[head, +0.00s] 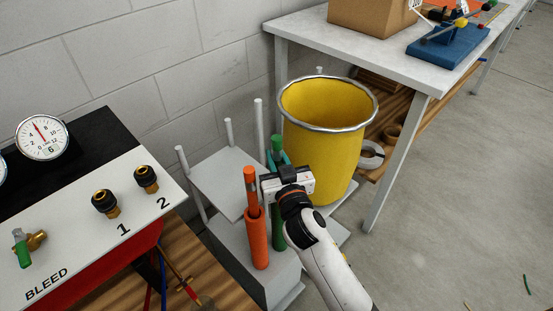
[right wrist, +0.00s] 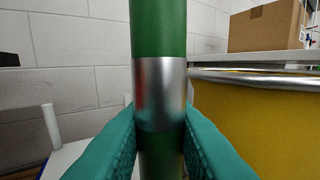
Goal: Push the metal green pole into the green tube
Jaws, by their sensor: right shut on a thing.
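The green pole (head: 277,144) stands upright, its top showing just above my right gripper (head: 275,168). In the right wrist view it is a green shaft with a shiny metal band (right wrist: 160,85), and the teal fingers of my right gripper (right wrist: 158,125) are shut on it around the band's lower part. The green tube (head: 278,232) stands upright below the gripper, partly behind the orange tube. The gripper hides where pole and tube meet, so I cannot tell how deep the pole sits. My left gripper is not in view.
An orange pole (head: 250,182) stands in an orange tube (head: 256,240) just left of the green one. A yellow drum (head: 325,150) is close behind on the right. A panel with a gauge and valves (head: 80,220) fills the left. A table (head: 350,50) stands behind.

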